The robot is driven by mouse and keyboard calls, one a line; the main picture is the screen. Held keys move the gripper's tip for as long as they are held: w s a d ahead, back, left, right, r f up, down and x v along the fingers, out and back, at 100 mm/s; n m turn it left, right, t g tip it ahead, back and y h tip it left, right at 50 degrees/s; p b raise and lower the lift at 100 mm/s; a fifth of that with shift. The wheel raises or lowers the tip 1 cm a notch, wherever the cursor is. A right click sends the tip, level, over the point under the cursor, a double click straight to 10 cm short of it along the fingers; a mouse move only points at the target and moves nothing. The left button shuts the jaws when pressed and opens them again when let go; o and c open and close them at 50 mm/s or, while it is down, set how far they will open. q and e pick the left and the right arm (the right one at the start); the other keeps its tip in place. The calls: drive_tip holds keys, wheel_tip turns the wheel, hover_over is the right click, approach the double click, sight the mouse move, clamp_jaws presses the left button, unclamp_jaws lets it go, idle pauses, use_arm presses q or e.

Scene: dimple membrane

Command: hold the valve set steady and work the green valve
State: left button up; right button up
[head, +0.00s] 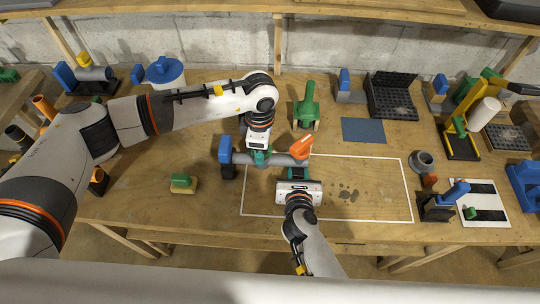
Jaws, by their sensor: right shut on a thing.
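The valve set is a grey horizontal pipe (279,160) with a blue upright handle (225,150) at its left end and an orange handle (301,146) at its right. My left gripper (260,157) comes down from behind onto the middle of the pipe. Its teal fingertips overlap the pipe, and I cannot tell whether they are open or shut. A green valve handle cannot be told apart from the fingertips there. My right gripper (298,171) reaches from the front and is shut on the right end of the valve set, below the orange handle.
A green tool (307,106) stands close behind the valve set. A green and yellow block (183,184) lies at front left. A white-outlined area (375,185) to the right is mostly clear. A blue mat (363,130) lies behind it, and several fixtures stand farther right.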

use_arm(q)
wheel_tip(320, 180, up, 15)
idle(0.8)
use_arm(e)
drive_tip(key=o, duration=1.1)
drive_tip(key=shift+o, duration=0.2)
